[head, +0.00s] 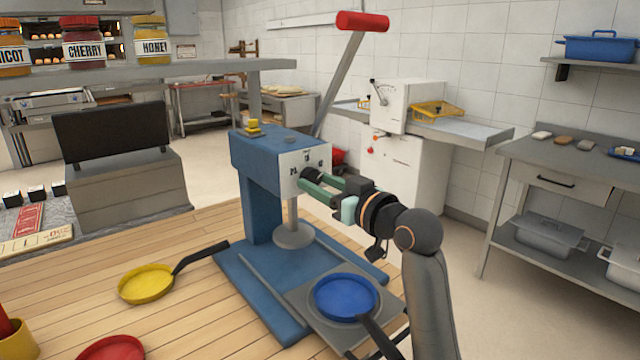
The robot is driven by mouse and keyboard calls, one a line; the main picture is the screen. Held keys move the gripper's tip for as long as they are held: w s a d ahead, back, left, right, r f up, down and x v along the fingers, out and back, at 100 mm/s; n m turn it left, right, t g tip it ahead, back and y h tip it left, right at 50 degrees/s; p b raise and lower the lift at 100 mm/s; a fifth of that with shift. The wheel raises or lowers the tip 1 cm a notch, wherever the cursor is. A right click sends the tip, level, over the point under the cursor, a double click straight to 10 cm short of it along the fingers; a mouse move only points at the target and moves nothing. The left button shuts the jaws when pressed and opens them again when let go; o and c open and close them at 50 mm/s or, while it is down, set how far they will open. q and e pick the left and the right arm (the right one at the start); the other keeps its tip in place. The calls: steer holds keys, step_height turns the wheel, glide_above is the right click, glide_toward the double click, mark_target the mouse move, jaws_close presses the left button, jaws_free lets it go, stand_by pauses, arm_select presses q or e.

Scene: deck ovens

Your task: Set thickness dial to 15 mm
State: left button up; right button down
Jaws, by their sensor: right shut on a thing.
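A blue press (262,200) stands on the wooden worktop, with a white face plate (290,160) on its front. A dark round knob (310,173) sits on this plate with a few black marks around it, too small to read surely. My right gripper (314,183) comes from the right, its green fingers shut on the knob and partly hiding it. The knob's pointer direction cannot be made out. My left gripper is not in view.
The press has a red-handled lever (362,21) raised above it. A blue pan (345,297) lies on its front plate, below my right arm. A yellow pan (147,284) and red pan (112,349) lie left. A white machine with a scale (403,105) stands behind.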

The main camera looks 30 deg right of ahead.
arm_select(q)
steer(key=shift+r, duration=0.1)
arm_select(e)
steer(key=n+p, duration=0.1)
steer(key=n, duration=0.2)
steer(key=shift+d+n, duration=0.1)
steer(key=shift+n, duration=0.3)
steer(key=n+p, duration=0.1)
steer(key=n, duration=0.2)
steer(key=shift+r+n+p, duration=0.1)
steer(key=shift+n+p, duration=0.75)
steer(key=shift+n, duration=1.15)
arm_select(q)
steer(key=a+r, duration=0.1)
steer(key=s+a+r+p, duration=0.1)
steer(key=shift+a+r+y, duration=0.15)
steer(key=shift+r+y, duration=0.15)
arm_select(e)
steer(key=shift+n, duration=0.7)
